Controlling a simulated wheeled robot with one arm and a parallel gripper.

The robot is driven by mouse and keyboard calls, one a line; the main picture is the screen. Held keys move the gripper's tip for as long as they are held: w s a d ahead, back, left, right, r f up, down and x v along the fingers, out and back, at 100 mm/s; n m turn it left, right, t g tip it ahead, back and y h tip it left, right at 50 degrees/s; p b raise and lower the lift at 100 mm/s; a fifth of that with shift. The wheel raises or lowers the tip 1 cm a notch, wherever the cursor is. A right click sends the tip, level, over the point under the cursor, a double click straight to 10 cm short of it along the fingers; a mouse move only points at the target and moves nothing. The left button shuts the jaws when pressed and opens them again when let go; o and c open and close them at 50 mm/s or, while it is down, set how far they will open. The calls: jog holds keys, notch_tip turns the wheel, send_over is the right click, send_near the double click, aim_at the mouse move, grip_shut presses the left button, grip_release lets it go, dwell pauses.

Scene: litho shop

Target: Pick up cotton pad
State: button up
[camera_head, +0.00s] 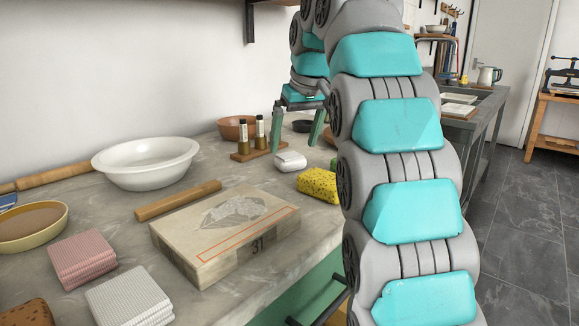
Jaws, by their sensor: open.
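A small white cushion-like pad (290,162), which looks like the cotton pad, lies on the stone-topped bench (225,188) behind the yellow sponge. My gripper (296,147) points down just above and behind the pad, with its two green fingers apart. Nothing shows between the fingers. I cannot tell the exact height of the fingertips or whether they touch anything. My arm hides part of the bench to the right.
A wooden rack with two small bottles (252,148) stands close left of the gripper. A yellow speckled sponge (320,184), lithographic stone (228,233), wooden bar (178,199), white bowl (146,163) and folded cloths (83,257) crowd the bench. A terracotta bowl (236,127) stands behind.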

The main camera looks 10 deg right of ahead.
aim_at(290, 156)
jog(key=shift+w+x, duration=0.2)
jog(key=shift+x, duration=0.9)
jog(key=shift+w+x, duration=0.15)
jog(key=shift+x, duration=1)
jog(key=shift+d+r, duration=0.1)
jog(key=shift+r, duration=0.05)
jog(key=c, duration=1.3)
jog(key=shift+o, duration=0.2)
jog(key=shift+r, duration=0.2)
jog(key=shift+r+p, duration=0.5)
jog(key=shift+r, duration=1.15)
jog(key=shift+s+b, duration=0.4)
jog(key=shift+s, duration=0.9)
jog(key=shift+s+r+b, duration=0.2)
jog(key=shift+s+b, duration=0.05)
jog(key=shift+s, duration=2)
jog(key=shift+s+r+b, duration=0.25)
jog(key=shift+s+b, duration=0.05)
jog(key=shift+s, duration=1.95)
jog(key=shift+s+r+b, duration=0.2)
jog(key=shift+s+b, duration=0.05)
jog(key=shift+s, duration=2)
